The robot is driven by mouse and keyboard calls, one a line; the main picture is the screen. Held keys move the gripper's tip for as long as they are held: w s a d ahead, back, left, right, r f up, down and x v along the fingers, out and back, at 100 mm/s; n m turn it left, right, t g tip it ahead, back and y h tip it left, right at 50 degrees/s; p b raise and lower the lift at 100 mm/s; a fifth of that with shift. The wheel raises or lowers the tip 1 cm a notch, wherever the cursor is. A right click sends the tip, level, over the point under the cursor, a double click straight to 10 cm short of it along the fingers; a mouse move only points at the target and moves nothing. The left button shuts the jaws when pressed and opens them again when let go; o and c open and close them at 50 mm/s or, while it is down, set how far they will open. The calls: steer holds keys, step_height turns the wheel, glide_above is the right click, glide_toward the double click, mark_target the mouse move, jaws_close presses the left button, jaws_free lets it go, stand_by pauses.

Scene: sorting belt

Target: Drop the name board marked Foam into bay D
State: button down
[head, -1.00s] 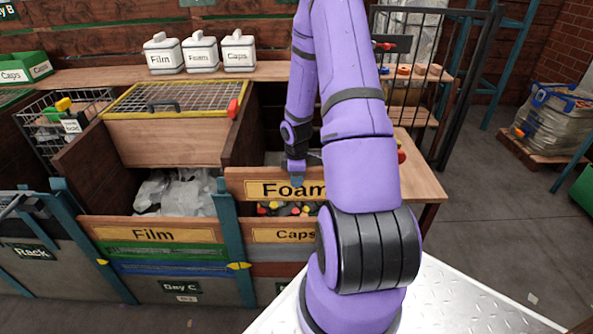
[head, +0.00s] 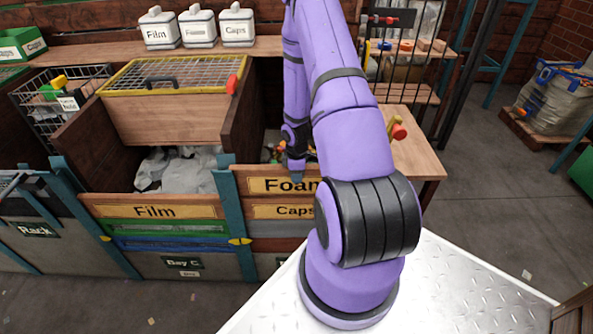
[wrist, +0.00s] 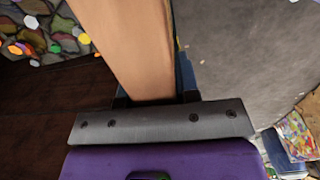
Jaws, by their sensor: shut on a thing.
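The light wooden name board marked Foam (head: 262,185) is in my gripper (head: 297,176) at the front of the bay right of Bay C. It stands upright, level, directly above the board marked Caps (head: 270,212); whether they touch I cannot tell. The bay's left post (head: 232,205) is at the Foam board's left end. My arm hides its right part and the right post. In the wrist view the board (wrist: 128,40) runs away from my gripper (wrist: 152,98), which is shut on its edge. The bay's own sign is mostly hidden behind my arm.
Bay C (head: 182,263) at left has a Film board (head: 150,211) and a pile of grey film. A yellow-rimmed mesh lid (head: 170,75) stands above it. Colourful bits (wrist: 55,35) lie inside the bay behind the Foam board. A wooden table (head: 415,160) is right of my arm.

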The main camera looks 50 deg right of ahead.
steer(key=shift+f, duration=0.45)
steer(key=shift+f, duration=0.25)
steer(key=c, duration=0.8)
jaws_free()
step_height(320, 180, up, 11)
steer(key=shift+f, duration=0.15)
